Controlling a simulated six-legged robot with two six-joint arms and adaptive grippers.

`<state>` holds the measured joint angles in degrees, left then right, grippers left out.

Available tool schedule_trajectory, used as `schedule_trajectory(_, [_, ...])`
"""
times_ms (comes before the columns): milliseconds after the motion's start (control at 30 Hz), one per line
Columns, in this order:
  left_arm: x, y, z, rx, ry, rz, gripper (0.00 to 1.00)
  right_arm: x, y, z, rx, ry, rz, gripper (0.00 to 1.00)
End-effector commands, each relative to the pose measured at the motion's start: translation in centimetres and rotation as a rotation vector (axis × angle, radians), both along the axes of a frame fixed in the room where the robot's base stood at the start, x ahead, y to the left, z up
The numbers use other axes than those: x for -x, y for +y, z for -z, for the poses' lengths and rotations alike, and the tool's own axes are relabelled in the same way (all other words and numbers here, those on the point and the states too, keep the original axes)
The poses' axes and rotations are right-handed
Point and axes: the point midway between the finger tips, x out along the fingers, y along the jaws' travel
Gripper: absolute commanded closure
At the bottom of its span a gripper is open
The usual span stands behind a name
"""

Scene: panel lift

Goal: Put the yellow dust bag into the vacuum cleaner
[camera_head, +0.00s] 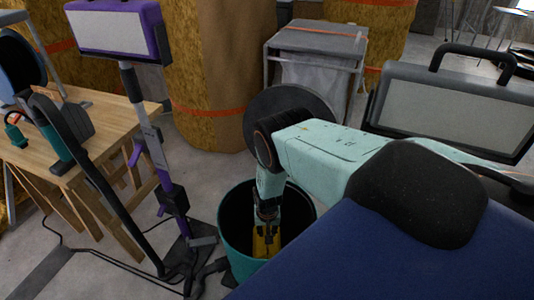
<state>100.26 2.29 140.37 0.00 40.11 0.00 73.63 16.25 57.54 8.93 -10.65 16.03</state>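The vacuum cleaner's round teal drum (237,262) stands open on the floor at the lower middle. Its inside is dark. The yellow dust bag (260,246) shows as a small patch inside the drum, mostly hidden by my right gripper and the drum wall. My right arm comes in from the right and bends down over the drum. My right gripper (267,238) points down inside it, with its fingers at the bag. I cannot tell whether the fingers are closed on the bag. My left gripper is out of view.
A dark round disc (290,112) is behind my arm. A purple work light (115,30) on a stand, a dark hose (95,175) and cables are left of the drum. A wooden table (95,125) with tools is at left. A grey-framed bin (318,55) stands behind.

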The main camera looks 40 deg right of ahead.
Motion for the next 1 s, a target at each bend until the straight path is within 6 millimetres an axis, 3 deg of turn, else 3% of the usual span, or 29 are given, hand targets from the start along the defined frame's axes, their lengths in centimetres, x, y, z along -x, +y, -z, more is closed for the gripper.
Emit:
schedule_trajectory(200, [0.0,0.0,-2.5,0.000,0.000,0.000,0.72,0.2,0.3,-3.8,-0.001,-0.001,0.000,0.72])
schedule_trajectory(600, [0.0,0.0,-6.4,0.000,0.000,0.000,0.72,0.7,0.7,-9.4,0.001,-0.001,0.000,0.72])
schedule_trajectory(1000, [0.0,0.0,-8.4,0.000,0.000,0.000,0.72,1.1,0.9,-11.9,0.001,0.001,0.000,0.72])
